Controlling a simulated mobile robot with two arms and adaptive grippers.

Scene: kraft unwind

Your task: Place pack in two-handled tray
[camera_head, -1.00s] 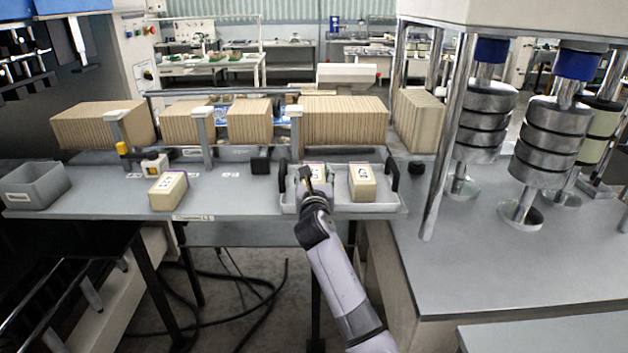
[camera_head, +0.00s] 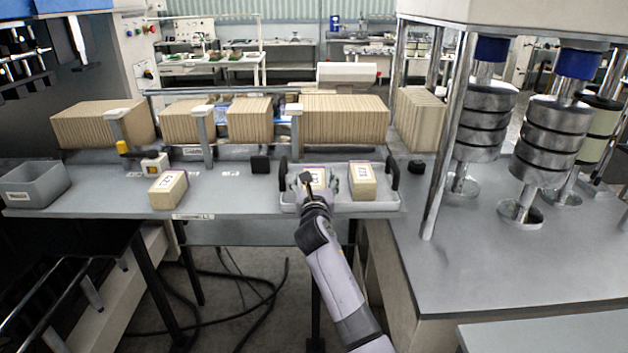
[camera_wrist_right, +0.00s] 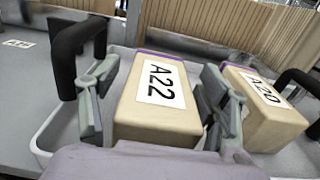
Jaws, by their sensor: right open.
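The two-handled tray (camera_head: 380,208) is light grey with black upright handles and stands on the bench at centre right. A tan pack labelled A22 (camera_wrist_right: 160,100) sits in its left half; in the head view my right gripper (camera_head: 314,182) partly covers it. A tan pack labelled A20 (camera_head: 362,182) sits in the tray's right half, and it also shows in the right wrist view (camera_wrist_right: 262,105). In the wrist view my right gripper's fingers are open, one on each side of the A22 pack. The left gripper is in neither view.
Another tan pack (camera_head: 168,189) lies on the bench (camera_head: 120,200) left of the tray. A grey bin (camera_head: 35,186) stands at the far left. Rows of brown kraft stacks (camera_head: 343,120) stand behind the tray. Metal columns with weights (camera_head: 481,125) stand at right.

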